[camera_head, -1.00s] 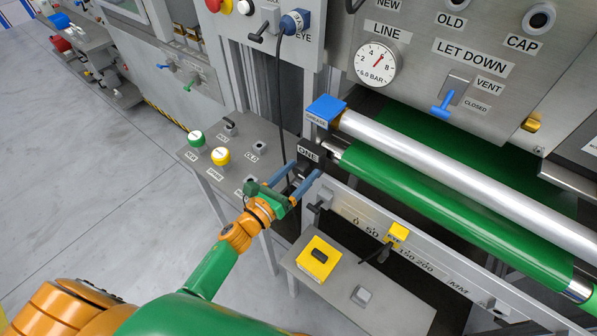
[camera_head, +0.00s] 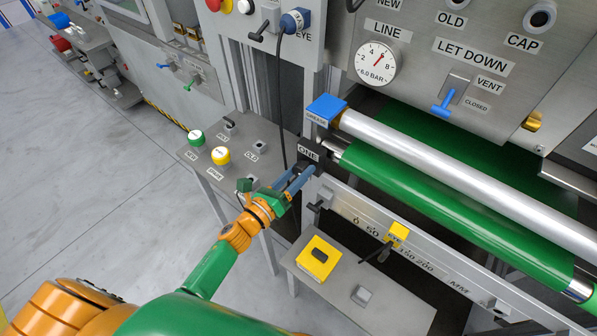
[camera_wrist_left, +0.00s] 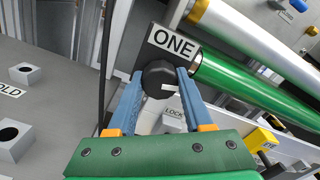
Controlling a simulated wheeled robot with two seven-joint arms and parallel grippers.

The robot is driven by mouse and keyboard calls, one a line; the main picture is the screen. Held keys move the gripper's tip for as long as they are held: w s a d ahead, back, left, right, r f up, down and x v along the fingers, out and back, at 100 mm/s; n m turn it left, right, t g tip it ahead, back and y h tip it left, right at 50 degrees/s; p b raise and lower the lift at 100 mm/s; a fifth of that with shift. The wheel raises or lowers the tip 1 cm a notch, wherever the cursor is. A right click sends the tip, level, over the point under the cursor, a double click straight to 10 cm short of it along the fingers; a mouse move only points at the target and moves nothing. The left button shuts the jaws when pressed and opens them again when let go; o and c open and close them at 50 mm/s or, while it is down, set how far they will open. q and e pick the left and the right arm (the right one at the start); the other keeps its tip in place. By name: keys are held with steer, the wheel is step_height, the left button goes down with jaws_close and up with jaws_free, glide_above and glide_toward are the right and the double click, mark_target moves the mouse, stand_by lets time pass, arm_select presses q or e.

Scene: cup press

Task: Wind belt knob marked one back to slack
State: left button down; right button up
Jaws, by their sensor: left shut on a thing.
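The belt knob is a black faceted knob (camera_wrist_left: 159,78) just below the white label marked ONE (camera_wrist_left: 173,44) in the left wrist view. The label also shows in the head view (camera_head: 309,153). My left gripper (camera_wrist_left: 158,84) has its two blue fingers on either side of the knob, shut on it. In the head view the left gripper (camera_head: 298,178) reaches in from the lower left and its fingertips partly hide the knob. A LOCK label (camera_wrist_left: 174,112) shows below the knob, between the fingers. My right gripper is not in view.
The green belt roller (camera_head: 440,205) and a silver roller (camera_head: 470,175) run to the right of the knob. A dark cable (camera_head: 281,110) hangs close by on the left.

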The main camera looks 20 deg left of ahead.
arm_select(q)
steer(key=n, duration=0.4)
steer(key=shift+n, duration=0.3)
steer(key=n, duration=0.4)
steer(key=n+p, duration=0.1)
steer(key=n, duration=0.9)
steer(key=shift+n+p, duration=0.3)
steer(key=n, duration=1.1)
steer(key=shift+n, duration=0.4)
steer(key=shift+c, duration=1.5)
jaws_free()
